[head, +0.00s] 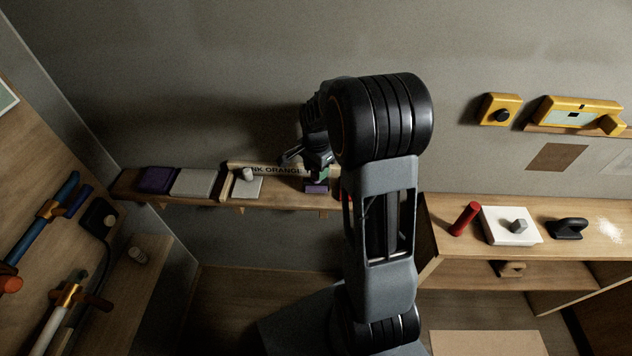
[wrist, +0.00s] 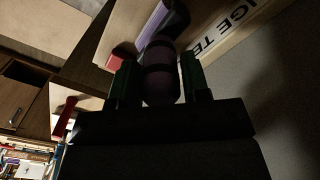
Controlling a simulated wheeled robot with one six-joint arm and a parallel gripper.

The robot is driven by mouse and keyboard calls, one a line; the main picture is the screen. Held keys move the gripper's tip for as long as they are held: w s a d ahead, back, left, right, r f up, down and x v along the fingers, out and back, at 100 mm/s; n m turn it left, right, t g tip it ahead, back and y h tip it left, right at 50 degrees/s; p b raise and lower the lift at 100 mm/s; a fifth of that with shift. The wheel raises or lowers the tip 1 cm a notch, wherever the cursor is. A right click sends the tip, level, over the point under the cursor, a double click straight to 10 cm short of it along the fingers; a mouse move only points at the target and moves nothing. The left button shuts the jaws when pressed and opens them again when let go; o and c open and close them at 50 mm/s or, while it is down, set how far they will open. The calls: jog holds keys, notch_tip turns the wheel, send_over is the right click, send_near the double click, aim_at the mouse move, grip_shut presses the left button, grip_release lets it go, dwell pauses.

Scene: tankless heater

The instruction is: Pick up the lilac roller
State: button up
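The lilac roller (wrist: 160,85) shows in the wrist view as a dark purple rounded body with a darker band. It lies between the two green fingers of my gripper (wrist: 161,80). The fingers flank it closely on both sides; the picture is too dark to show whether they press on it. In the head view my gripper (head: 318,172) is at the wall shelf, right over a small purple piece (head: 316,188). My arm and gripper hide most of the roller there. A lilac block (wrist: 152,26) lies just beyond the fingers in the wrist view.
The narrow wall shelf (head: 208,200) also carries a dark purple pad (head: 157,180), a grey pad (head: 195,183) and a white plate with a knob (head: 247,186). A lettered board (head: 275,169) stands behind. At right, a cabinet (head: 440,215) holds a red cylinder (head: 465,219).

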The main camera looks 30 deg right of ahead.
grip_shut()
dwell(0.3)
jog(key=shift+r, duration=0.5)
notch_tip(320, 180, up, 2)
jog(key=shift+r, duration=0.2)
jog(key=s+d+r+b, duration=0.1)
jog(key=s+d+r, duration=0.1)
jog(key=s+r, duration=0.2)
jog(key=s+d+r+b, duration=0.2)
jog(key=s+r, duration=0.3)
jog(key=s, duration=0.4)
jog(key=shift+d+r, duration=0.3)
jog(key=shift+s, duration=0.1)
